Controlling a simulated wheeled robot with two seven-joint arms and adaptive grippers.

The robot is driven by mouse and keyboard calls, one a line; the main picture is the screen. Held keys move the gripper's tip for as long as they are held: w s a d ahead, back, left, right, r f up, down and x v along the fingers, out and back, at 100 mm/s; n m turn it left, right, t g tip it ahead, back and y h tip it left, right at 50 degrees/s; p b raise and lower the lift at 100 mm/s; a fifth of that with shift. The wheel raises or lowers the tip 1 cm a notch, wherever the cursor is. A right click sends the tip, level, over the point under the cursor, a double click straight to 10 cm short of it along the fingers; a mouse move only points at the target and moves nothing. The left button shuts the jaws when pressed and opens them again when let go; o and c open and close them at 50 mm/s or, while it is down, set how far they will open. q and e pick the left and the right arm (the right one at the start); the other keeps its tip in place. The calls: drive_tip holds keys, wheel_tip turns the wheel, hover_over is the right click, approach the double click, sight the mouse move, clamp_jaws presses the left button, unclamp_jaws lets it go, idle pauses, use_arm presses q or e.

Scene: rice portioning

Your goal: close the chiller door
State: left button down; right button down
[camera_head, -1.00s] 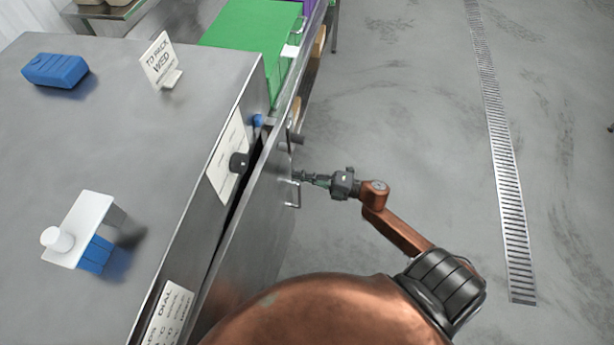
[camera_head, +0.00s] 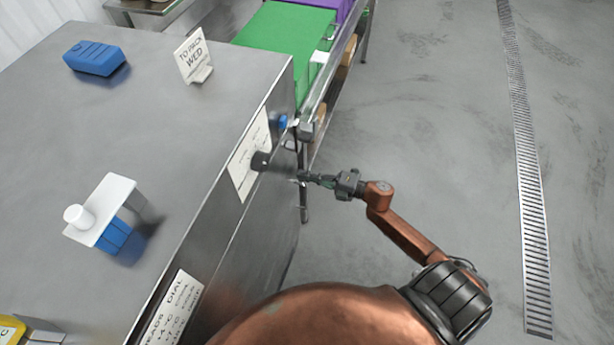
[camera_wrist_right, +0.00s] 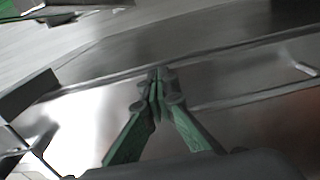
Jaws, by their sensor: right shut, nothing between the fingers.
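The chiller (camera_head: 175,135) is a steel cabinet on the left of the head view. Its door (camera_head: 250,250) lies along the front face, and no dark gap shows at its edge. My right gripper (camera_head: 303,176) is shut and empty, with its tips at the upper far part of the door, by the handle. In the right wrist view, the closed green fingers (camera_wrist_right: 158,85) point at the shiny steel panel; whether they touch it is hard to tell. My left gripper is in neither view.
On the chiller top are a blue block (camera_head: 95,58), a "TO PACK WED" sign (camera_head: 194,58) and a white stand (camera_head: 112,200) over a blue piece. A black knob (camera_head: 261,161) is on the front. The floor (camera_head: 430,150) at right is clear.

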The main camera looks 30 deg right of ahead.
use_arm(q)
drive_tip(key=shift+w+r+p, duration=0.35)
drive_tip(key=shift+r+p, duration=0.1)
drive_tip(key=shift+p, duration=0.1)
use_arm(e)
drive_tip(key=v, duration=1.4)
drive_tip(key=shift+s, duration=0.15)
drive_tip(key=shift+a, duration=0.1)
